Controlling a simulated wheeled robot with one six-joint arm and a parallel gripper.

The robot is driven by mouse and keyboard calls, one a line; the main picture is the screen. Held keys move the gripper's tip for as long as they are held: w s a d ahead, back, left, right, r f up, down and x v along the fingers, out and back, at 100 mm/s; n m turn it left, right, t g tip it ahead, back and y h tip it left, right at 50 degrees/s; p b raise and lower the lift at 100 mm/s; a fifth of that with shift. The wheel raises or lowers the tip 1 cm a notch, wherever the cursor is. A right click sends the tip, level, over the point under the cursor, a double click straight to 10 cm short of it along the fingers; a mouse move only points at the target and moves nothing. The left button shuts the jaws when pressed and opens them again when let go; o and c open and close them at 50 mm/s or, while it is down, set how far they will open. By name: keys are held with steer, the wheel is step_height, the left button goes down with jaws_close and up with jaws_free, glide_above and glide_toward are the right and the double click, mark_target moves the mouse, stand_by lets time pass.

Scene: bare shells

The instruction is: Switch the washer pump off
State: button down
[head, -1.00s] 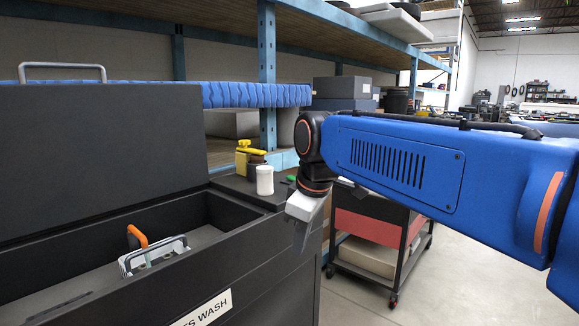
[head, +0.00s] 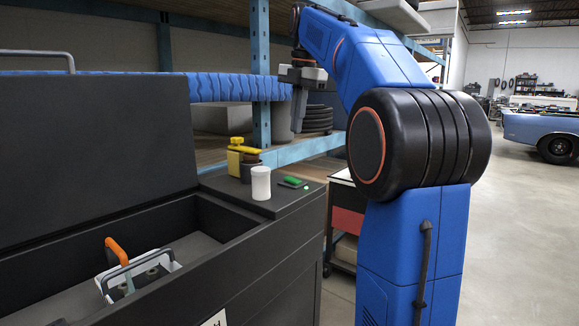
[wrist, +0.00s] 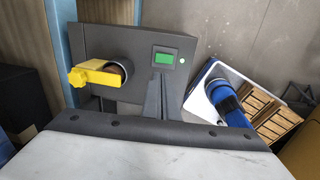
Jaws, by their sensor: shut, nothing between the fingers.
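The washer is a dark cabinet (head: 95,120) with its lid raised. On the ledge at its right end is a small panel with a green switch (head: 293,181) and a lit green lamp (head: 306,188). In the wrist view the green switch (wrist: 163,57) and lamp (wrist: 182,60) show just beyond my fingertips. My gripper (head: 298,128) points down, shut and empty, above the ledge and apart from it. It also shows in the wrist view (wrist: 162,82), its fingers together below the switch in the picture.
A yellow lever fitting (head: 241,156) and a white canister (head: 261,183) stand on the ledge left of the switch. An orange-handled tool (head: 116,250) and a metal-handled basket (head: 150,268) are in the open tub. A blue-framed shelf (head: 262,60) stands behind.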

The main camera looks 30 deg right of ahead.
mark_target(290, 177)
steer(key=f, duration=0.4)
steer(key=w+f, duration=0.1)
steer(key=f, duration=0.4)
steer(key=w+f, duration=0.1)
steer(key=f, duration=0.3)
steer(key=shift+a+f, duration=0.25)
steer(key=shift+f, duration=0.05)
steer(key=shift+w, duration=0.1)
